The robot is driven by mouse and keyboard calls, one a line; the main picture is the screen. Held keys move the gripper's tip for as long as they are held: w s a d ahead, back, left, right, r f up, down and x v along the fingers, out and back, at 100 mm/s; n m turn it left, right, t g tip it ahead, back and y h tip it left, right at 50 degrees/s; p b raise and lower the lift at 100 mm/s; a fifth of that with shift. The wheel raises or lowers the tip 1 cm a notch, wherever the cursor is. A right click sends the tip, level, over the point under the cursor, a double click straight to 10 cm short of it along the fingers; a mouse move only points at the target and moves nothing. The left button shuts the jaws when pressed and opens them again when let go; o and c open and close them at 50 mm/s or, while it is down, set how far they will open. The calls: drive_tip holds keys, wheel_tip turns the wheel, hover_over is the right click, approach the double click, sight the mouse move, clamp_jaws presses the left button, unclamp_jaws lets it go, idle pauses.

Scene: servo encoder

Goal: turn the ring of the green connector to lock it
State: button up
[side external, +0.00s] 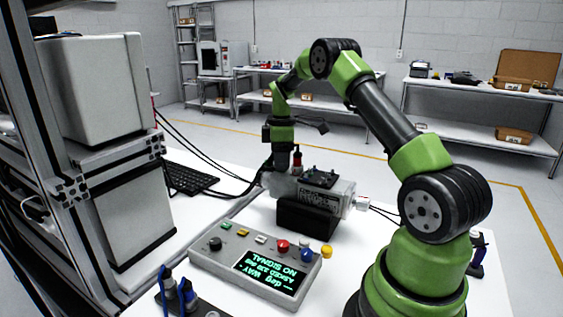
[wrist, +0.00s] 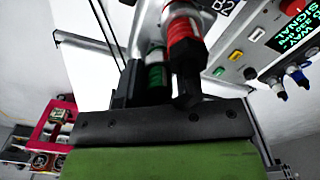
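The green connector (wrist: 155,73) shows in the wrist view as a dark body with a green ring, close in front of my gripper. Dark parts beside it partly cover it. My gripper (side external: 271,168) is down at the left end of the grey servo unit (side external: 325,192) in the side view. There it hides the green connector. The fingers are dark and blurred against other dark parts, so whether they are shut on the ring cannot be told. A red-ringed connector (wrist: 185,40) stands just right of the green one, and it also shows upright in the side view (side external: 297,160).
A control box (side external: 215,258) with coloured buttons and a screen reading "NO SIGNAL" stands in front. Blue plugs (side external: 180,290) sit at the lower left. A keyboard (side external: 188,178) and dark cables lie left of the servo.

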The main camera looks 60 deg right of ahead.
drive_tip(key=shift+c, duration=0.8)
drive_tip(key=m, duration=1.2)
drive_tip(key=o, duration=0.5)
drive_tip(key=shift+r, duration=0.1)
